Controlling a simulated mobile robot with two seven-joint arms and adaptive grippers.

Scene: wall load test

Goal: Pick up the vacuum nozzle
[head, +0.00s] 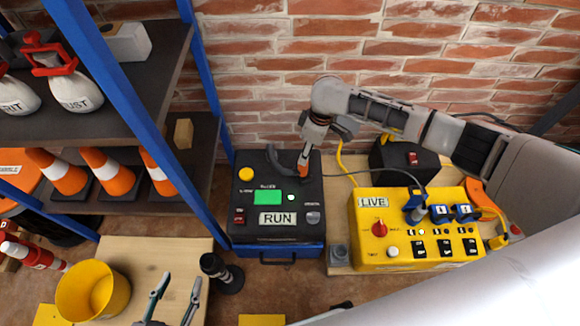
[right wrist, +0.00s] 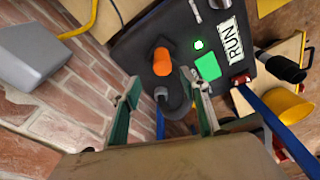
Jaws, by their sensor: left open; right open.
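An orange cylinder (right wrist: 162,62), which seems to be the vacuum nozzle, stands on the black box (right wrist: 145,22) marked RUN, beside a curved dark hose (right wrist: 180,98). In the head view its orange part (head: 304,160) is partly hidden by my right gripper (head: 308,150). In the right wrist view my right gripper (right wrist: 161,78) is open, its fingers spread; the cylinder appears beyond the gap between the tips, with no visible contact. My left gripper (head: 181,278) is open and empty, low in the head view.
A yellow box (head: 375,262) marked LIVE, with plugs and a cable, stands to the right. A blue-framed shelf (head: 205,75) holds cones and bags at the left. A yellow bucket (head: 92,290) and a black cylinder (head: 222,272) stand near my left gripper. A brick wall (head: 270,60) closes the back.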

